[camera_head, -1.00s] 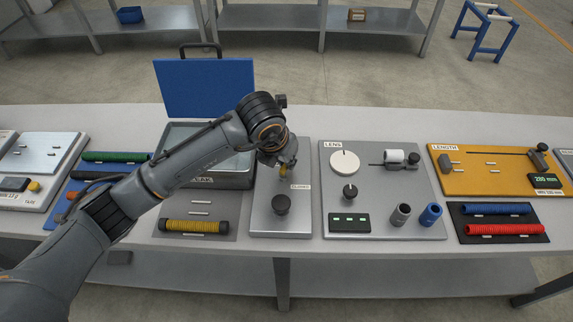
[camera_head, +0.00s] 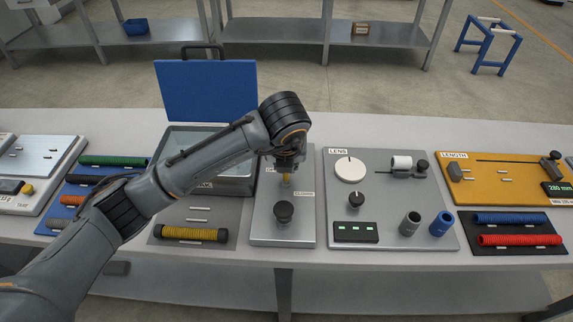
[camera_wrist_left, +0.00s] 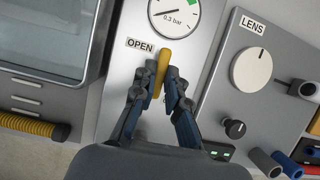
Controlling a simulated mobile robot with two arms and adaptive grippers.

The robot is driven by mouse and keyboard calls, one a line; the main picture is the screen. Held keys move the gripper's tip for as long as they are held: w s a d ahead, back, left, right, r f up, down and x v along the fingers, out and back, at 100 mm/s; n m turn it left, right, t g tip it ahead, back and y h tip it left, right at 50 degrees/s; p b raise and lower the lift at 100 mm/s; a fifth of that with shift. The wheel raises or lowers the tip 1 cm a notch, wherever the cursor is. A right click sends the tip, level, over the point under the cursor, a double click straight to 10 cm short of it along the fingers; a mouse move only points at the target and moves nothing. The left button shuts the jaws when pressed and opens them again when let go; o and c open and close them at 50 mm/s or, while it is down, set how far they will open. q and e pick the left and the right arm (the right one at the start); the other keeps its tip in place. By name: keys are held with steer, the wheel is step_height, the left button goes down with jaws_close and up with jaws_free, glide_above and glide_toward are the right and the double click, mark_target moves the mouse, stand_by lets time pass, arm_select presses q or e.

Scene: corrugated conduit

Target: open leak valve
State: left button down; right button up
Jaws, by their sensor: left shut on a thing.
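The leak valve's yellow lever (camera_wrist_left: 162,62) stands out from a grey panel (camera_wrist_left: 120,85), near a label reading OPEN (camera_wrist_left: 140,46). A second label below is mostly hidden by my fingers. My left gripper (camera_wrist_left: 160,88) is shut on the lever, with one finger on each side. In the head view my left gripper (camera_head: 288,163) points down at the panel, and only a little of the yellow lever (camera_head: 287,181) shows below it. A round gauge (camera_wrist_left: 173,14) beyond the lever reads 0.3 bar.
A black knob (camera_head: 284,211) stands on the same panel, nearer the front. The LENS panel (camera_head: 385,160) is on the right. An open case with a blue lid (camera_head: 207,88) is behind left. A yellow corrugated conduit (camera_head: 190,234) lies front left.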

arm_select(q)
steer(key=c, duration=1.4)
jaws_free()
steer(key=shift+o, duration=0.2)
steer(key=v, duration=1.2)
